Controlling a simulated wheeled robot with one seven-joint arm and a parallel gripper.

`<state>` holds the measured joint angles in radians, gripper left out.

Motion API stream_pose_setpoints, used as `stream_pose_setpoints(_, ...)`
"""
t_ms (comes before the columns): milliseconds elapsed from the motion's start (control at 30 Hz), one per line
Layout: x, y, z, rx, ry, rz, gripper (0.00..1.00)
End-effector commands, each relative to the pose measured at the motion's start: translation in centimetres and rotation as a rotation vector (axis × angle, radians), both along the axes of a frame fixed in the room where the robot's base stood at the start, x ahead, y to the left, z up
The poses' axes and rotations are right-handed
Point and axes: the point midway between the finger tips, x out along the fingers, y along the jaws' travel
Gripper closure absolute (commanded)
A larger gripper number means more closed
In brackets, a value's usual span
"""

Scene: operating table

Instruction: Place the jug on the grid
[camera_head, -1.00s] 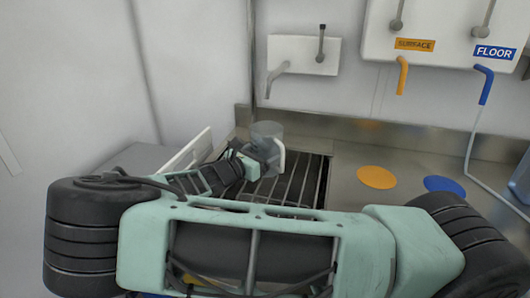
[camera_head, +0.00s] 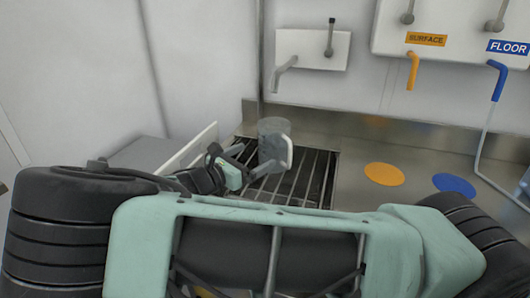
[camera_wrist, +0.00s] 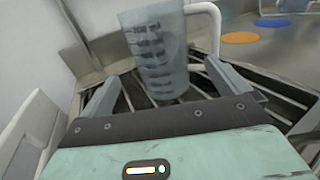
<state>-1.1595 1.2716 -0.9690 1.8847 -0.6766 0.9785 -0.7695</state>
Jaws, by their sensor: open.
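The jug (camera_head: 272,143) is a clear, greyish measuring jug with a white handle. It stands upright on the dark slatted grid (camera_head: 312,180), below the wall tap. In the wrist view the jug (camera_wrist: 157,50) shows dark volume markings and stands just beyond the fingertips, with its handle to the right. My gripper (camera_head: 255,162) is open and empty, with its fingers spread on the near side of the jug. The wrist view also shows the open fingers (camera_wrist: 160,85). Parts of the grid are hidden behind my arm.
A tap (camera_head: 286,68) sits on the wall above the grid. A white upright panel (camera_head: 190,150) borders the grid on the left. An orange disc (camera_head: 384,174) and a blue disc (camera_head: 454,185) lie on the metal counter at right. An orange spout (camera_head: 412,70) and a blue hose (camera_head: 497,80) hang above.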

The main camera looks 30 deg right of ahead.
Motion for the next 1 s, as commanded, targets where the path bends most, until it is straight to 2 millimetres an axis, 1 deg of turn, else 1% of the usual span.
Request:
stream_pose_setpoints(33, -0.1, 1.0, -0.1, 0.002, -0.002, 0.002, 0.00)
stream_pose_setpoints(100, -0.4, 2.0, -0.1, 0.001, -0.001, 0.002, 0.00)
stream_pose_setpoints(200, -0.5, 3.0, 0.0, 0.000, -0.001, 0.001, 0.00)
stream_pose_setpoints(300, -0.7, 3.6, 0.0, -0.001, 0.000, 0.000, 0.00)
stream_pose_setpoints(867, -0.7, 3.7, 0.1, -0.001, 0.000, -0.001, 0.00)
stream_pose_setpoints(967, -0.7, 3.7, 0.9, -0.001, 0.000, -0.001, 0.00)
stream_pose_setpoints(1000, -0.7, 3.7, 1.5, -0.001, 0.000, -0.001, 0.00)
